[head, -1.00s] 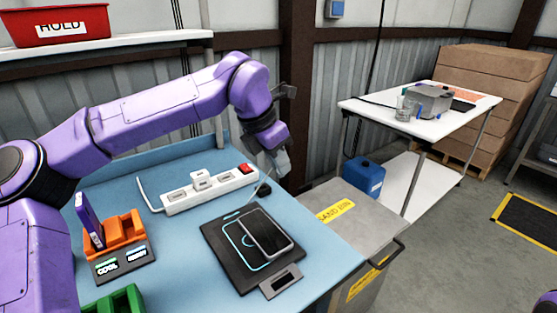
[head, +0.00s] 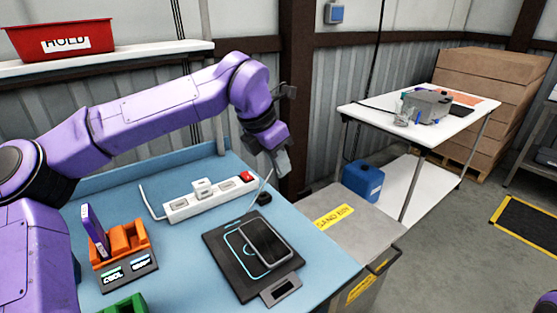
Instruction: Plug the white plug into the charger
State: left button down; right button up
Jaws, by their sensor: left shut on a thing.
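My left gripper (head: 281,163) is above the back right of the blue bench, its fingers pointing down and shut. A thin pale cable (head: 268,181) runs from the fingers down to a small black round piece (head: 264,198) on the bench. The white plug at the cable's end is mostly hidden by the fingers. A white power strip (head: 180,206) lies left of the gripper, with a white block-shaped charger (head: 202,188) standing in it and a red switch (head: 247,176) at its right end. The gripper is apart from the strip. My right gripper is out of view.
A dark charging pad (head: 222,252) with a phone (head: 265,243) on it lies in front of the strip. An orange holder (head: 128,238) stands left, with a green piece (head: 125,304) below it. A grey bin (head: 352,205) adjoins the bench at right.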

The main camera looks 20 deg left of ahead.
pick_arm(q)
jog(key=shift+f+b, duration=1.85)
jog(key=shift+f, duration=0.8)
jog(key=w+a+p, duration=0.1)
jog(key=a+p, duration=1.1)
jog(key=a, duration=1.3)
jog(key=shift+w+a+p, duration=0.2)
jog(key=shift+a+p, duration=0.05)
jog(key=shift+p, duration=0.1)
jog(key=shift+f+b, duration=1.8)
jog(key=shift+f, duration=0.65)
jog(key=shift+f, duration=0.35)
